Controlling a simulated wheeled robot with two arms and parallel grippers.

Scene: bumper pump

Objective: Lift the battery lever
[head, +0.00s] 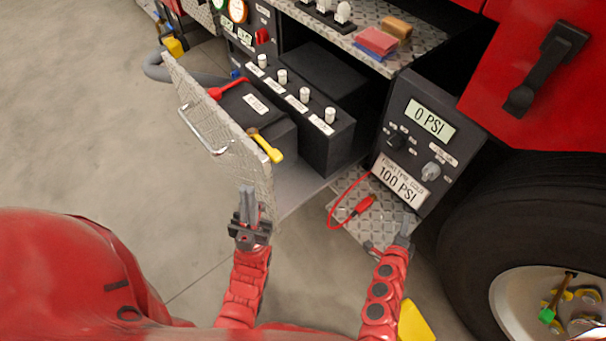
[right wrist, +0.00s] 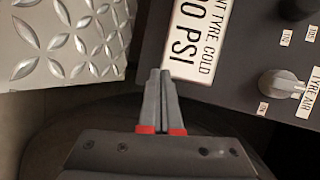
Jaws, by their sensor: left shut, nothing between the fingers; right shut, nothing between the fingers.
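A black battery box (head: 255,112) stands in the open compartment behind a hinged diamond-plate door (head: 215,125). A red lever (head: 228,88) lies at its far end and a yellow lever (head: 267,146) at its near end, close to the door's edge. I cannot tell which one is the battery lever. My left gripper (head: 248,190) is shut and empty, pointing up at the near edge of the door, below the yellow lever. My right gripper (head: 404,229) is shut and empty below the pressure panel; in the right wrist view its fingertips (right wrist: 160,72) are near the panel's lower corner.
A row of white knobs (head: 304,96) runs along a black unit beside the battery box. The tyre pressure panel (head: 420,140) shows 0 PSI. A red cable with a clip (head: 362,205) lies on a diamond-plate step (head: 378,220). A large wheel (head: 490,215) stands at right; open floor lies left.

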